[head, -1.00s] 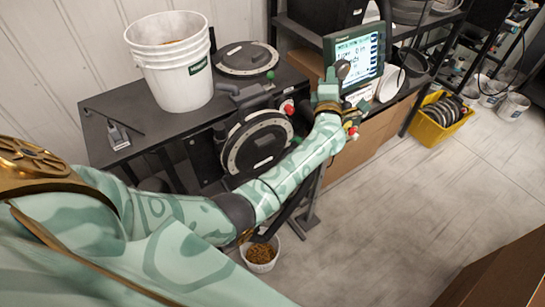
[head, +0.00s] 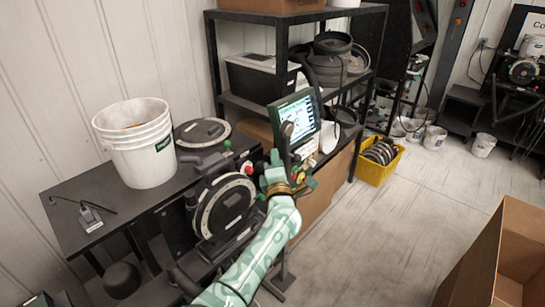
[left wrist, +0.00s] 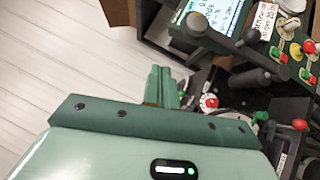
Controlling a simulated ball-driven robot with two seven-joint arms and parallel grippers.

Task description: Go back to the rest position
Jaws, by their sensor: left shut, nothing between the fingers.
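My left gripper (head: 274,170) is in the middle of the head view, in front of the seed meter stand and just below the monitor (head: 297,120). Its fingers (left wrist: 163,86) are together and empty in the left wrist view. The seed meter (head: 224,207) is a black unit with a pale round ring, left of my gripper. The control panel with coloured knobs (left wrist: 293,48) is close to the gripper at the right of the left wrist view. I cannot tell whether the fingers touch anything. My right gripper is not in view.
A white bucket (head: 139,146) stands on the black table (head: 77,190) at the left. Black shelves (head: 243,104) stand behind. A yellow crate (head: 378,163) with discs is on the floor. An open cardboard box (head: 490,262) is at the lower right. The floor between is clear.

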